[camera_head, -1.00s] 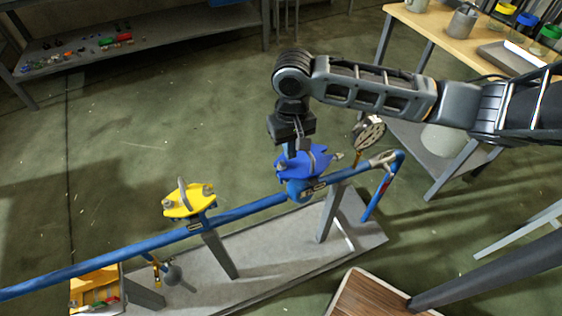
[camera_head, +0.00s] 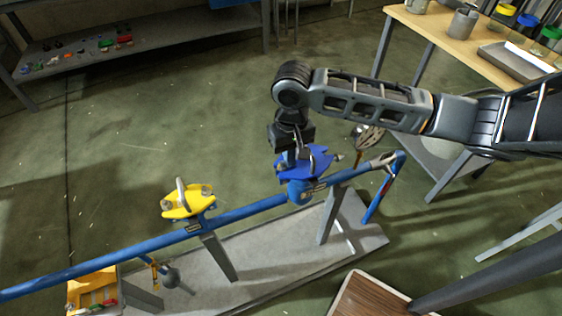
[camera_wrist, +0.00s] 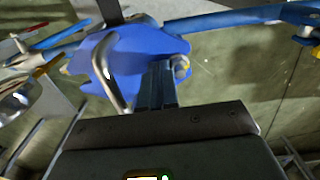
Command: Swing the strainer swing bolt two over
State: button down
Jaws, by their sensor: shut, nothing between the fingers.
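The blue strainer cover (camera_head: 306,162) sits on the blue pipe, right of the middle in the head view. In the wrist view the cover (camera_wrist: 135,50) fills the upper middle, with a curved metal handle (camera_wrist: 104,75) across it. A bolt with a light metal end (camera_wrist: 181,68) shows at the cover's right edge, close to my fingers. I cannot tell which swing bolt is number two. My gripper (camera_head: 290,163) points down at the cover's left side. In the wrist view my gripper (camera_wrist: 157,85) is shut with nothing between its fingers. I cannot tell whether it touches the bolt.
A yellow cover (camera_head: 187,200) stands on the same pipe (camera_head: 240,213) to the left. A wooden table (camera_head: 500,60) is at the upper right. The floor at left is open.

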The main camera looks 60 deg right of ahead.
notch_tip(320, 180, up, 9)
jog(key=p, duration=0.7)
jog(key=shift+w+a+f, duration=0.2)
jog(key=shift+w+a, duration=0.05)
jog(key=shift+a, duration=0.15)
